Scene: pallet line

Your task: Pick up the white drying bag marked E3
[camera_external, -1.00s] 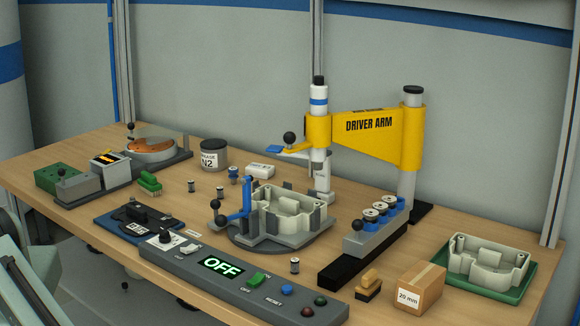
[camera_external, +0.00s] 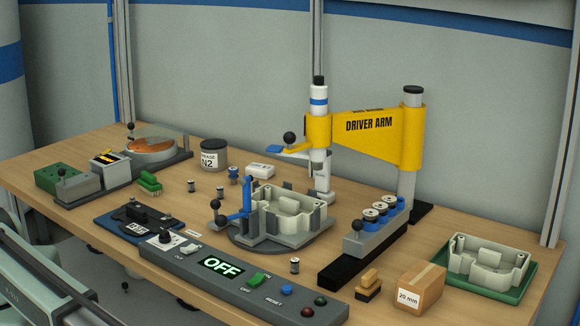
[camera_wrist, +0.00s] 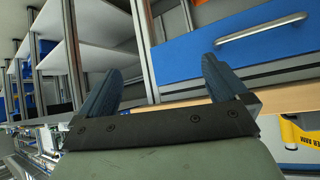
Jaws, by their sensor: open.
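A small white packet (camera_external: 261,170) lies flat on the bench behind the middle fixture, to the right of the grease jar. It is the only thing that looks like the white drying bag; its marking is too small to read. My gripper (camera_wrist: 160,64) shows in the wrist view with its two dark fingers wide apart and nothing between them. It faces shelves and a blue drawer, and the packet is not in that view. In the external view only part of my arm shows at the lower left, well away from the packet; the gripper itself is out of frame.
The yellow driver arm (camera_external: 370,126) and its spindle stand right of the packet. The grease jar (camera_external: 213,155) is left of it. The fixture with a pale housing (camera_external: 290,207) and the OFF control panel (camera_external: 240,277) lie in front. A carton (camera_external: 420,287) stands front right.

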